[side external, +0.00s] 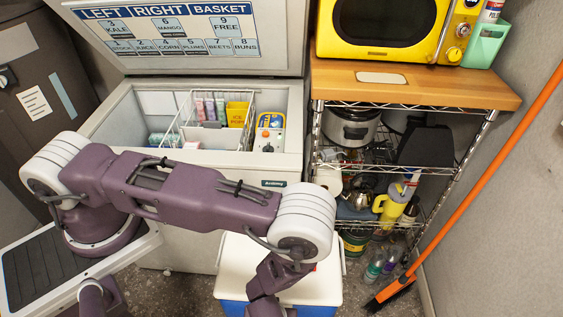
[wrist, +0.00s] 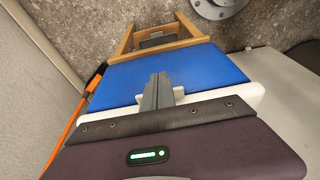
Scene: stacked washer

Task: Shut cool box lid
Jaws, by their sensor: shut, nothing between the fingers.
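The cool box shows at the bottom middle of the side view, with a white upper part (side external: 235,268) and a blue body (side external: 232,308) cut off by the frame edge. My arm covers part of it. In the wrist view, a broad blue face (wrist: 205,68) with a white strip (wrist: 245,95) along its near side lies beneath my gripper (wrist: 158,78). The fingers are together and empty, over the white strip and the blue face. I cannot tell whether they touch it, or how far the lid is open. The fingers are out of frame in the side view.
An open chest freezer (side external: 275,175) with its labelled lid (side external: 200,62) raised stands behind. A wire shelf (side external: 470,125) with a yellow microwave (side external: 455,35) stands right of it. An orange broom (side external: 475,190) leans at the right. A wooden frame (wrist: 190,30) lies beyond the blue face.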

